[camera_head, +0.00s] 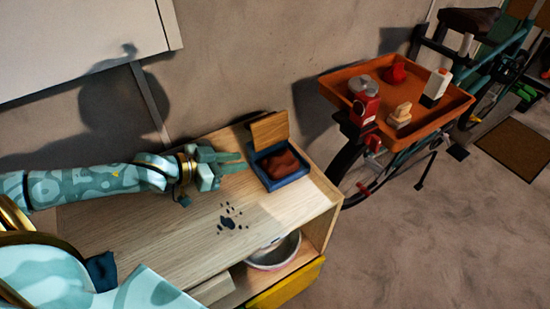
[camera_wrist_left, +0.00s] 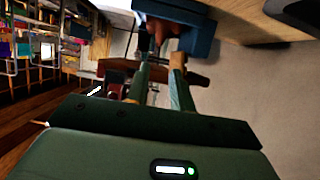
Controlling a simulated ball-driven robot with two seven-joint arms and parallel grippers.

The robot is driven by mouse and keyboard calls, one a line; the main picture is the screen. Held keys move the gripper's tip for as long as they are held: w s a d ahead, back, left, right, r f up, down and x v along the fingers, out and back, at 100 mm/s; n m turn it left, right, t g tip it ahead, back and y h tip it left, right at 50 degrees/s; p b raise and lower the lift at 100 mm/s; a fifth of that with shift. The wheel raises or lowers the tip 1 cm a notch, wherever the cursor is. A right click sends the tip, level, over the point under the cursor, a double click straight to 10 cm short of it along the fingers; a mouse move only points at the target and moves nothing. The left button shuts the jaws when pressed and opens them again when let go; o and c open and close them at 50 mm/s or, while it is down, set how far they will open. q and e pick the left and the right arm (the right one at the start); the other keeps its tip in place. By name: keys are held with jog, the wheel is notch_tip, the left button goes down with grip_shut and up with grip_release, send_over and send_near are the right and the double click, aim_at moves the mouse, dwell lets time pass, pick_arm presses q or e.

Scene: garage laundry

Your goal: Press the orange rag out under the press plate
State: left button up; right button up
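The orange rag (camera_head: 283,164) looks reddish and lies crumpled in a blue tray-like press base (camera_head: 288,182) on the wooden bench. The wooden press plate (camera_head: 270,130) stands raised at the back of the base, clear of the rag. My left gripper (camera_head: 238,163) is just left of the base, its fingers pointing at it, apart and empty. In the left wrist view, the fingers (camera_wrist_left: 161,80) have a gap between them. The blue base (camera_wrist_left: 198,35) and part of the rag (camera_wrist_left: 158,28) lie beyond them. My right gripper is not in view.
Dark spots (camera_head: 228,220) mark the bench top (camera_head: 160,225). A bowl (camera_head: 275,254) sits on the shelf below. A dark blue item (camera_head: 101,271) lies at front left. An orange tray (camera_head: 445,115) with several items stands right, by a bicycle. The bench middle is mostly clear.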

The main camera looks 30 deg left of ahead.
pick_arm(q)
jog(key=shift+o, duration=1.9)
jog(key=a+m, duration=0.1)
jog(key=a, duration=0.1)
jog(key=w+a+f+m, duration=0.1)
jog(key=a, duration=0.1)
jog(key=w+a+m+t+p, duration=0.1)
jog(key=a, duration=0.1)
jog(key=shift+w+f, duration=0.1)
jog(key=shift+f, duration=0.3)
jog(key=a+m, duration=0.1)
jog(key=m, duration=0.2)
jog(key=a+m+t+h, duration=0.1)
jog(key=a+m, duration=0.1)
jog(key=m, duration=0.1)
jog(key=s+a+m+t, duration=0.1)
jog(key=m, duration=0.3)
jog(key=shift+a+r, duration=0.2)
jog(key=shift+a, duration=0.2)
jog(key=r+m+t+h, duration=0.1)
jog(key=m, duration=0.1)
jog(key=m+b, duration=0.1)
jog(key=b, duration=0.3)
send_near(256, 119)
jog(key=x, duration=0.6)
jog(key=f+x, duration=0.1)
jog(key=x, duration=0.1)
jog(key=shift+w+d+f, duration=0.1)
jog(key=shift+w+d, duration=0.5)
jog(key=shift+w, duration=0.25)
